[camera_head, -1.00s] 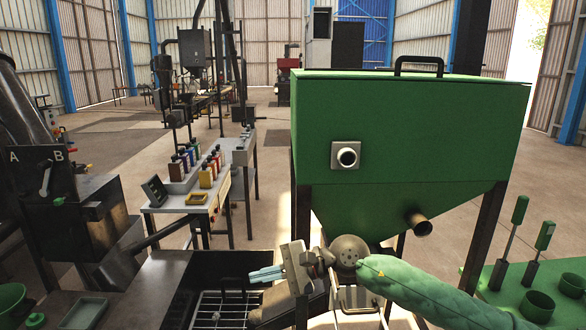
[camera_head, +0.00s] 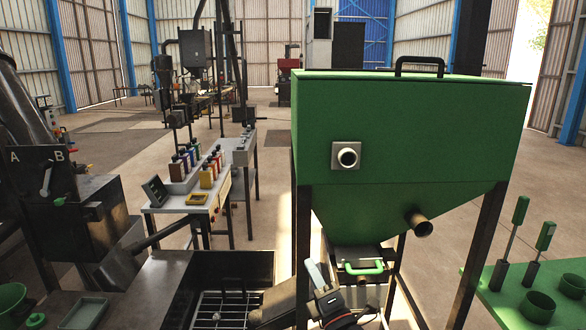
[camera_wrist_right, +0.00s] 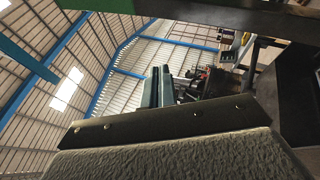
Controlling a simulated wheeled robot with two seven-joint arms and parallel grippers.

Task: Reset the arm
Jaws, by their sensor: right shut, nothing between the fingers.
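My right gripper (camera_head: 316,274) shows low in the middle of the head view, in front of the green hopper's legs. Its pale fingers point up and slightly left, and its dark wrist (camera_head: 332,308) runs off the bottom edge. In the right wrist view the fingers (camera_wrist_right: 159,88) stand upright close together, shut with nothing held. The green handle (camera_head: 362,268) under the hopper is just right of the gripper; they look apart, though the depth is hard to tell. My left gripper is out of view.
The green hopper (camera_head: 400,130) on dark legs fills the right middle. A dark bin with a grate (camera_head: 228,305) lies left of the gripper. A green table (camera_head: 500,312) with pots and tools is at the right. A bottle bench (camera_head: 190,207) stands farther back.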

